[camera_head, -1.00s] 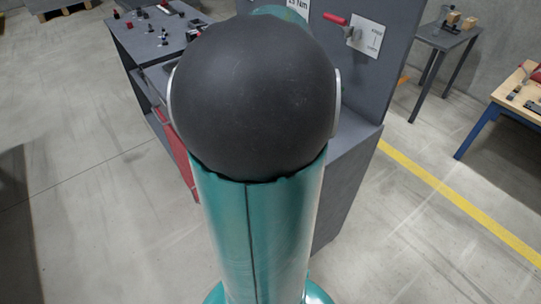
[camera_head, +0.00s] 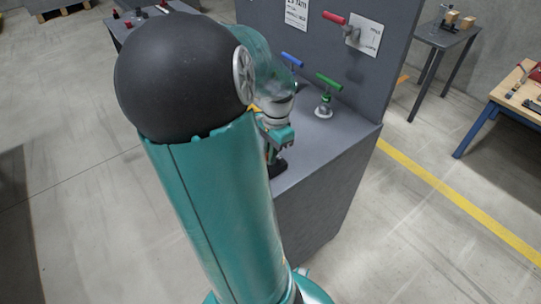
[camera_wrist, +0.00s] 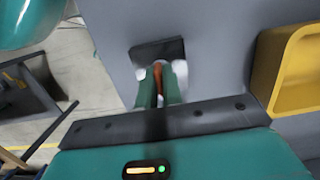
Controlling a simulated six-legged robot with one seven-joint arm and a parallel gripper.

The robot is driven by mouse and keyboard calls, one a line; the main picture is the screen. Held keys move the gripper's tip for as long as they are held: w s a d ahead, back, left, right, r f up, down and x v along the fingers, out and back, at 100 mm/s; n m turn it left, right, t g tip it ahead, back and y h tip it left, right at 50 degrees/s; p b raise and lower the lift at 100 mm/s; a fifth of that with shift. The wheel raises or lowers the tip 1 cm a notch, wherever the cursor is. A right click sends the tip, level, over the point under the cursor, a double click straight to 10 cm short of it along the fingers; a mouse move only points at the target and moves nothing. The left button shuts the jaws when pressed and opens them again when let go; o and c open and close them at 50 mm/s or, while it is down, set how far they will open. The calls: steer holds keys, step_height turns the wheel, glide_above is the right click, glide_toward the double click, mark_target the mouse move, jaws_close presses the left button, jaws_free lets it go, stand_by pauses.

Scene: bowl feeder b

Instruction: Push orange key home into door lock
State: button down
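In the wrist view my gripper (camera_wrist: 160,84) has its two green fingers close together, with the orange key (camera_wrist: 157,73) between them. The key's far end is hidden by the fingers and a white rounded part around their tips. A dark plate, which looks like the door lock (camera_wrist: 150,49), lies directly beyond the fingertips on a grey surface. I cannot tell how deep the key sits in it. In the head view my gripper (camera_head: 275,150) points down over the left part of the grey bench top, by a small dark object; the key cannot be made out there.
A yellow bin (camera_wrist: 294,70) stands right of the fingers in the wrist view. In the head view a green-handled valve (camera_head: 325,97) stands on the bench, and blue (camera_head: 292,60) and red (camera_head: 334,18) handles show by the upright panel (camera_head: 385,60). The bench's front right is clear.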

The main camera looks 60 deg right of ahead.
steer(key=shift+r, duration=0.1)
stand_by(0.3)
steer(key=shift+r, duration=1.5)
steer(key=s+a+r, duration=0.3)
steer(key=a+r, duration=0.6)
steer(key=a, duration=0.4)
steer(key=shift+s+a+r, duration=0.3)
steer(key=shift+r, duration=0.1)
